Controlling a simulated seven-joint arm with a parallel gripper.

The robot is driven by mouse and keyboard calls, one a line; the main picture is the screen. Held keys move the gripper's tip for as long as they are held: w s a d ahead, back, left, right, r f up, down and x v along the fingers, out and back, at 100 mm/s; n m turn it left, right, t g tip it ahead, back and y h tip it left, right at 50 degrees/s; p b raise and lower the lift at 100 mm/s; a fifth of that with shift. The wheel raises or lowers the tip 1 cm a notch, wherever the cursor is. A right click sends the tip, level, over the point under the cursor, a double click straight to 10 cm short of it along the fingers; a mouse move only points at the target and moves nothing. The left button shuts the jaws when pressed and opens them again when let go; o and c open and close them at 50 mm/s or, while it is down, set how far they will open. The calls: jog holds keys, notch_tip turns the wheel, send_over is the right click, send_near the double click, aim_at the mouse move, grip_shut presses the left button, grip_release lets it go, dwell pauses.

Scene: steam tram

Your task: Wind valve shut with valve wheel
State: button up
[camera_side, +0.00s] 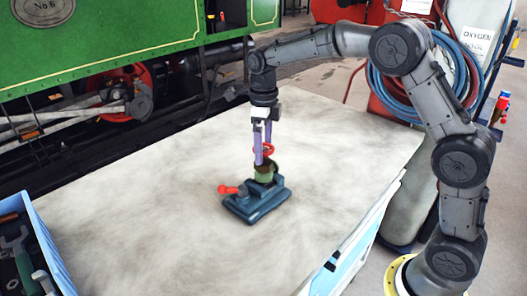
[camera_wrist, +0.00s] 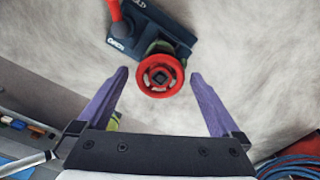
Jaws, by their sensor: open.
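The valve wheel (camera_wrist: 160,76) is a round red handwheel with a dark square hub. It sits on top of a green valve body (camera_side: 266,173) that stands in a dark blue vise-like base (camera_side: 256,203) on the table. A red lever handle (camera_side: 231,190) sticks out at the left of the base. My gripper (camera_side: 263,161) points straight down over the valve. In the wrist view its two purple fingers (camera_wrist: 160,82) are spread wide, one at each side of the wheel, with gaps. Part of the wheel is hidden behind a finger in the side view.
The pale mottled table (camera_side: 150,190) is clear around the base. A blue crate (camera_side: 50,245) with tools stands at the left front. A green locomotive (camera_side: 120,45) is behind the table. Blue hoses (camera_side: 393,90) and gas cylinders stand at the back right.

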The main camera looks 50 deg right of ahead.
jog(key=shift+r, duration=0.1)
jog(key=shift+r, duration=2.5)
